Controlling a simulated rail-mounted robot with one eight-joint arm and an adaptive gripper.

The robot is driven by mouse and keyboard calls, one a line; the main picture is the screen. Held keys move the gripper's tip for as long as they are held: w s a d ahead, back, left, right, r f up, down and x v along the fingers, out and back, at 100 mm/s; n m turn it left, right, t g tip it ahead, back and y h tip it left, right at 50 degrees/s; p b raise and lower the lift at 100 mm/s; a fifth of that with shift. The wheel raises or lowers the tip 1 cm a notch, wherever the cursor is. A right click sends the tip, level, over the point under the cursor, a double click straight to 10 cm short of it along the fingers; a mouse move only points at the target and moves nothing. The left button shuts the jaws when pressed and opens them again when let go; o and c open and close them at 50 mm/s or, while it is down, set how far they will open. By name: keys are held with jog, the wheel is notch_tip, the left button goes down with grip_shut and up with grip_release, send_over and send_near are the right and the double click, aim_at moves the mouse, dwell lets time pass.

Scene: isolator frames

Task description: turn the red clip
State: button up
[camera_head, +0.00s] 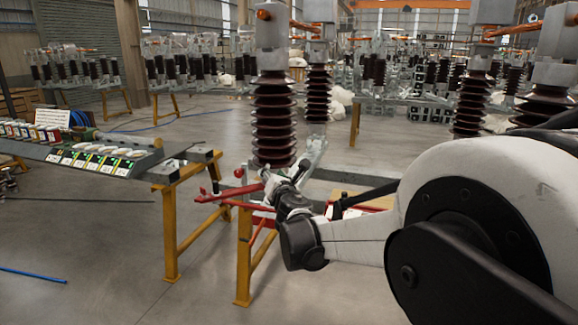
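A red bar-like part (228,193), which may be the red clip, sticks out to the left at the base of the near brown insulator column (275,120). It has a small round end at its left and a red knob (239,173) just above it. My gripper (268,178) is at the right end of this red part, in front of the insulator's base. It overlaps the red part in the picture; I cannot tell whether they touch. The fingers are small and dark here, so their opening is unclear. My gripper and wrist hide part of the red linkage behind them.
Yellow trestle legs (243,255) stand below the insulator frame. A grey bench (130,163) with rows of small labelled devices is at the left. More insulators (472,105) stand at the right and behind. The floor at the lower left is open, with a blue rod (32,274) on it.

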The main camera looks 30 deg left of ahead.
jog(key=shift+w+d+r+m+t+h, duration=0.15)
jog(key=shift+w+d+r+m, duration=0.2)
jog(key=shift+d, duration=0.3)
jog(key=shift+w+d+r+m+t+h, duration=0.1)
jog(key=shift+w+d+r+m, duration=0.25)
jog(key=shift+d, duration=0.35)
jog(key=shift+w+d+r+m+t+h, duration=0.15)
jog(key=shift+w+d+r+m, duration=0.15)
jog(key=shift+d+r, duration=0.25)
jog(key=shift+s+f, duration=0.1)
